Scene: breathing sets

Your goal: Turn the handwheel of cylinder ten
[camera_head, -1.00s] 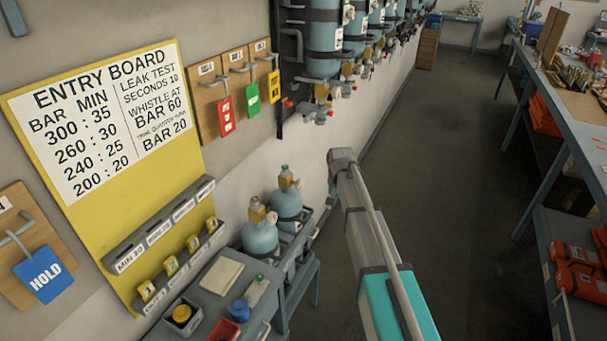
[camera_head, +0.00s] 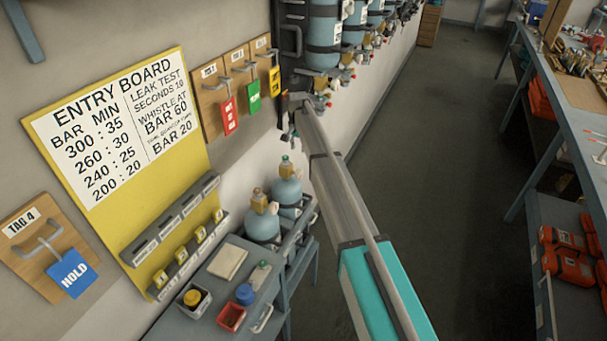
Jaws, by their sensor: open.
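Two pale blue cylinders with brass valves stand in a grey rack, the front one (camera_head: 262,226) with a whitish top knob and the rear one (camera_head: 287,196) with a green one. More blue cylinders (camera_head: 323,42) hang in a wall row at the top, with brass valves and red knobs below. I cannot read which is cylinder ten. My gripper (camera_head: 289,134) is small and dark at the end of my arm, open, above the rear standing cylinder and beside the hanging row's near end. No contact with a handwheel can be made out.
A yellow entry board (camera_head: 125,165) and hooks with coloured tags (camera_head: 229,115) are on the left wall. A small grey bench (camera_head: 210,312) holds a red tray (camera_head: 231,317) and a blue cap (camera_head: 244,294). The floor (camera_head: 420,150) is clear up to the right workbench (camera_head: 578,130).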

